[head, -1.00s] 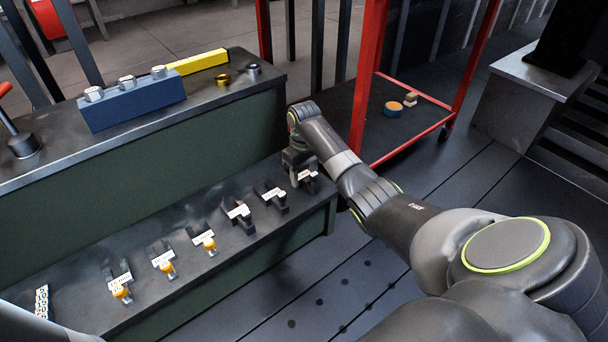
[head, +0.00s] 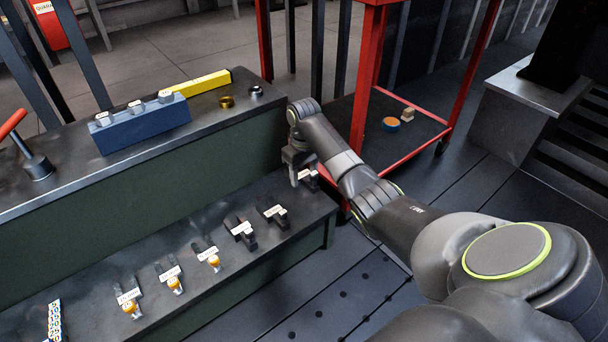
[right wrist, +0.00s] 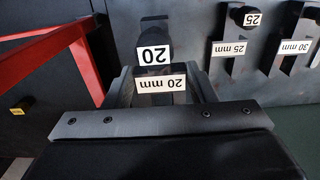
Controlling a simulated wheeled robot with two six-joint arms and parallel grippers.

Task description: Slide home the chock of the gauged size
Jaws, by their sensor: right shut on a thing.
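My right gripper (head: 300,170) is over the far right end of the lower shelf (head: 200,305). It is shut on the dark chock with the white "20" tag (right wrist: 154,55), which sits at the slot marked "20 mm" (right wrist: 161,84) in the right wrist view. My gripper hides most of this chock, and I cannot tell how deep it is in the slot. Beside it are a dark chock tagged "25" (right wrist: 246,17) and the slots marked "25 mm" (right wrist: 231,48) and "30 mm" (right wrist: 299,47). Left of these, slots with yellow-orange pieces (head: 175,284) line the shelf. My left gripper is out of view.
The upper shelf holds a blue block (head: 143,124) with three tagged pieces, a yellow bar (head: 203,85), a brass ring (head: 227,102), a steel ring (head: 256,91) and a red-handled tool (head: 37,167). A red-framed cart (head: 405,157) stands close right of the shelf end.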

